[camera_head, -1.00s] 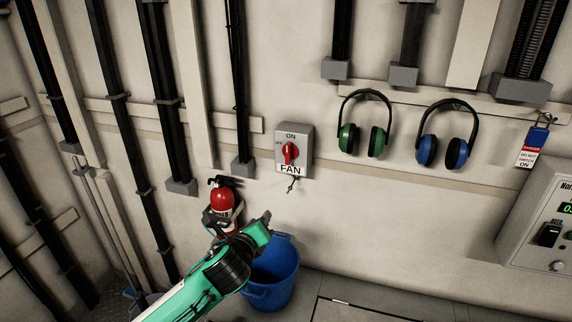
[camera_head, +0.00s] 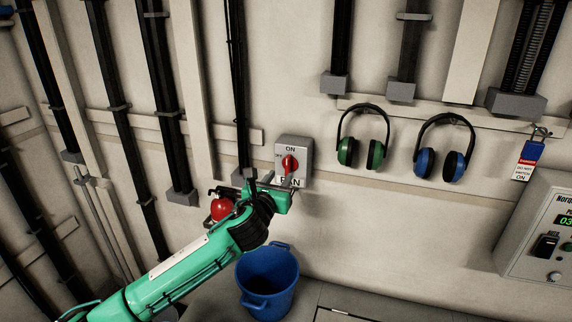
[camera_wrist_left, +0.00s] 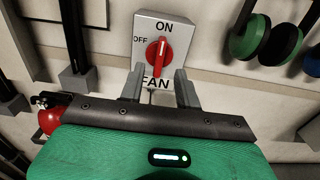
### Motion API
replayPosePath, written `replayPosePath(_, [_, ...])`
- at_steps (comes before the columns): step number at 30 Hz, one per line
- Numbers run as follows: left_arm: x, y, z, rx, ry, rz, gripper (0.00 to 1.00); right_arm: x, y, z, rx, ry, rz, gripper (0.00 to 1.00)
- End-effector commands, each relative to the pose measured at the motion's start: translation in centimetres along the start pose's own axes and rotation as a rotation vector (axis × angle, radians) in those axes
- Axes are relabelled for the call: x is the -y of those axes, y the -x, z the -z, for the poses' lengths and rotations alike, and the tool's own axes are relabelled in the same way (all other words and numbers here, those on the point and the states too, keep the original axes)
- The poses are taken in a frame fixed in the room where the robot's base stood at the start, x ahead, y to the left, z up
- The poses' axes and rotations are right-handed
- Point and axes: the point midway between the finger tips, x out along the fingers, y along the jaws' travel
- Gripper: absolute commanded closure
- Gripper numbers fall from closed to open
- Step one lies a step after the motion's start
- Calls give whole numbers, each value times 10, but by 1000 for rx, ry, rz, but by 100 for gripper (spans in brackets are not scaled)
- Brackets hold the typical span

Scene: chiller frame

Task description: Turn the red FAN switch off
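The grey FAN switch box (camera_head: 304,150) is fixed to the wall, with ON at the top and OFF at the left. Its red knob (camera_head: 290,165) stands upright, pointing toward ON. In the left wrist view the knob (camera_wrist_left: 158,56) is just beyond my fingertips. My left gripper (camera_head: 272,182) is in front of the lower part of the box, partly covering the FAN label. In the left wrist view its two fingers (camera_wrist_left: 158,84) are apart, with nothing between them, below the knob. My right gripper is in neither view.
A red fire extinguisher (camera_head: 221,208) is behind my left wrist. A blue bucket (camera_head: 268,283) stands on the floor below. Green ear defenders (camera_head: 375,154) and blue ear defenders (camera_head: 453,165) hang to the right. A control box (camera_head: 535,235) is at far right.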

Motion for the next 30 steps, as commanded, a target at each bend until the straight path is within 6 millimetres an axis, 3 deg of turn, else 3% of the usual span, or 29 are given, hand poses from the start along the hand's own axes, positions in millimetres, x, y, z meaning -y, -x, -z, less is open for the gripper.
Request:
replayPosePath(6, [0,-34,-2,-1,1,-1,66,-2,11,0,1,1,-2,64])
replayPosePath(12, [0,-54,-1,-1,1,-2,66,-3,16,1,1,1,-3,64])
replayPosePath(26, [0,-63,0,0,0,0,66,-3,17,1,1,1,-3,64])
replayPosePath(30, [0,-63,0,0,0,0,90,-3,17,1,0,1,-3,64])
